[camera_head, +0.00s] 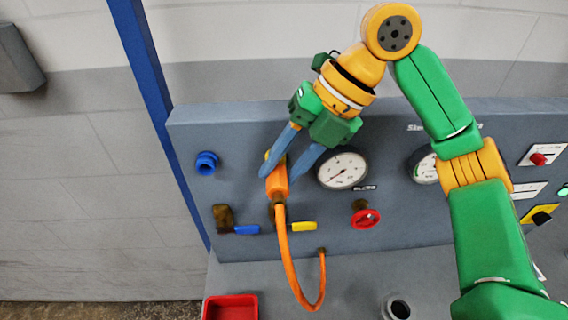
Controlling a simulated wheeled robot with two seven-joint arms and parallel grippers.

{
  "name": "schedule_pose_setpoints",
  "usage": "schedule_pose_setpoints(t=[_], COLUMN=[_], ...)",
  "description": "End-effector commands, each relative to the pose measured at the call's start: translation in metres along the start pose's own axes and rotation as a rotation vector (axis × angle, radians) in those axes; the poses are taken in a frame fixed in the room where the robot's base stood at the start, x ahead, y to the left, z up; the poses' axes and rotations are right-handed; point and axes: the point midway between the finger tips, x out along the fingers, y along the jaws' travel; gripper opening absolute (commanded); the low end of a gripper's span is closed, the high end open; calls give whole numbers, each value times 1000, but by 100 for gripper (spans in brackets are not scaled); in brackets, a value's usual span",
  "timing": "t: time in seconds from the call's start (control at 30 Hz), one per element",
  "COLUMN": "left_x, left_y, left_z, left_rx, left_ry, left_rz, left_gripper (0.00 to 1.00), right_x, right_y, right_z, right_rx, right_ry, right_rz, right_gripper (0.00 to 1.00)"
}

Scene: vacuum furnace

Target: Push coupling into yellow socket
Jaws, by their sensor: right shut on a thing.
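My right gripper (281,172) reaches down to the panel from the upper right, its blue fingers shut on the orange coupling (277,182). The coupling is close to the grey panel, and an orange hose (284,257) hangs from its lower end and loops back up to the panel's lower part. A small bit of yellow shows at the coupling's upper end, beside the finger, and looks like the yellow socket (267,155). The fingers and coupling hide most of it, so I cannot tell whether the coupling is seated. My left gripper is not in view.
A blue socket (206,163) sits to the left on the panel (400,227). Blue (246,230) and yellow (303,226) valve handles lie below. A gauge (342,168) and red handwheel (365,218) are to the right. A red bin (230,307) stands below.

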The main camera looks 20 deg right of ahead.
Motion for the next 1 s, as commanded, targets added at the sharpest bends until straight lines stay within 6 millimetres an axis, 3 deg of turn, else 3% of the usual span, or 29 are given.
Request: schedule_pose_setpoints(t=[0.87,0.9,1.0], left_x=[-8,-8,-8], left_y=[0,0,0], left_z=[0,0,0], left_rx=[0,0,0], left_ry=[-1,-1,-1], left_rz=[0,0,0], left_gripper=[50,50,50], right_x=[0,0,0], right_y=[0,0,0], right_z=[8,8,8], right_rx=[0,0,0], right_ry=[-3,-3,-2], right_rz=[0,0,0], right_gripper=[0,39,66])
